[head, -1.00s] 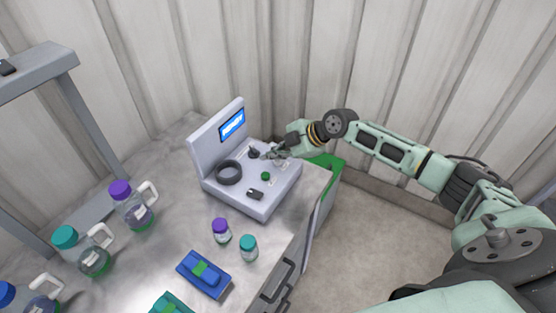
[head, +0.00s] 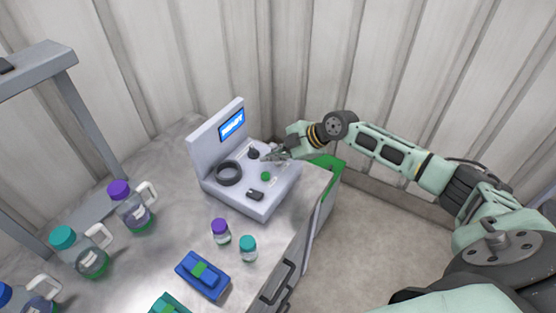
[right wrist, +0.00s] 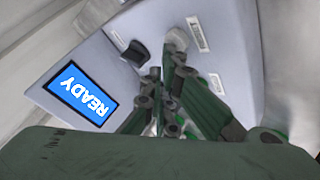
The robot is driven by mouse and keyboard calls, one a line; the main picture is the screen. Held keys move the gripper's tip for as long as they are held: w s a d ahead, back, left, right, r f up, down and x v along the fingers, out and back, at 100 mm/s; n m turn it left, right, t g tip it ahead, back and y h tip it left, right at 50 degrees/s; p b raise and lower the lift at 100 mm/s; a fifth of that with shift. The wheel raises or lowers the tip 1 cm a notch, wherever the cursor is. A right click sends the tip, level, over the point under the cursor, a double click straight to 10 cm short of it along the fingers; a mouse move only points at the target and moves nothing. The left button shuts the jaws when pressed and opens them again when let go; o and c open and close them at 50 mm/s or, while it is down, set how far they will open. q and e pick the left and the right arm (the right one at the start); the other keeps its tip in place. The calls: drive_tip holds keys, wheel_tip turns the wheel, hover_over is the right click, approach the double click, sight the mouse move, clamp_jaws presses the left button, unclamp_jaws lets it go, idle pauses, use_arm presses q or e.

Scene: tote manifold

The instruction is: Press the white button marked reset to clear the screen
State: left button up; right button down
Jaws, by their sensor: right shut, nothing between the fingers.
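The grey machine (head: 225,146) stands on the metal table. Its blue screen (head: 232,125) is lit, and in the right wrist view the screen (right wrist: 82,95) reads READY. My right gripper (head: 266,156) is shut and empty, low over the back right of the machine's panel. In the right wrist view its fingertips (right wrist: 168,62) lie just below a pale round button (right wrist: 177,40) beside a small label (right wrist: 197,34). The label is too blurred to read, and I cannot tell whether the fingertips touch the button. My left gripper is not in view.
The panel also holds a black ring (head: 229,173), a black knob (head: 253,153), a green button (head: 266,176) and a black switch (head: 255,194). Small jars, a blue device (head: 203,275) and handled bottles stand nearer on the table. Corrugated walls close in behind.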

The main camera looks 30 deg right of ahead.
sight(275, 167)
drive_tip(key=shift+r+p, duration=0.4)
drive_tip(key=shift+r, duration=0.45)
wheel_tip(275, 167, up, 5)
drive_tip(key=p, duration=0.3)
idle(0.8)
